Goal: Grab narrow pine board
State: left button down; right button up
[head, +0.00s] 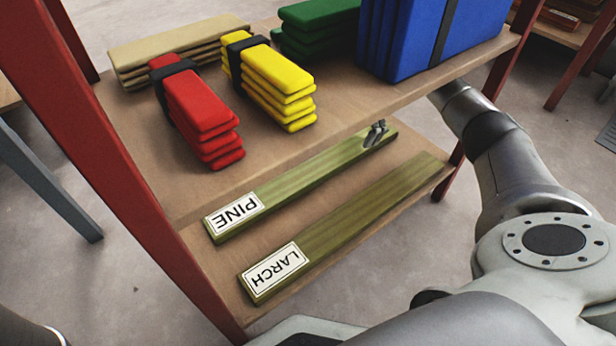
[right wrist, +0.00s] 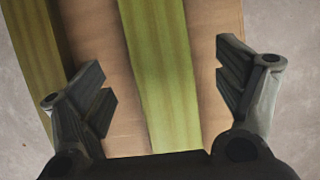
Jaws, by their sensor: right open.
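The narrow pine board (head: 300,185) is greenish, carries a white PINE label and lies flat on the lower shelf. My right gripper (head: 376,134) shows only partly in the head view, at the far right end of this board, with the upper shelf hiding some of it. In the right wrist view my right gripper (right wrist: 163,78) is open, one finger on each side of the pine board (right wrist: 160,70), with gaps between the fingers and the board. My left gripper is not in view.
A similar board labelled LARCH (head: 350,215) lies parallel on the same lower shelf (head: 285,223), nearer the front. The upper shelf (head: 230,175) above holds red (head: 205,110), yellow (head: 272,80), green (head: 318,25) and blue (head: 440,35) stacks. A red post (head: 100,150) stands at left.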

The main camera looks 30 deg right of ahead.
jog(key=p, duration=0.4)
send_over(312, 169)
jog(key=d, duration=0.3)
jog(key=shift+w, duration=0.15)
jog(key=shift+a+r, duration=0.1)
jog(key=shift+a, duration=0.3)
jog(key=b+x, duration=0.3)
jog(key=x, duration=0.2)
jog(key=shift+d+f, duration=0.15)
jog(key=shift+f, duration=0.05)
jog(key=shift+r, duration=0.1)
jog(key=shift+c, duration=0.5)
jog(key=c, duration=1.4)
jog(key=shift+r, duration=0.2)
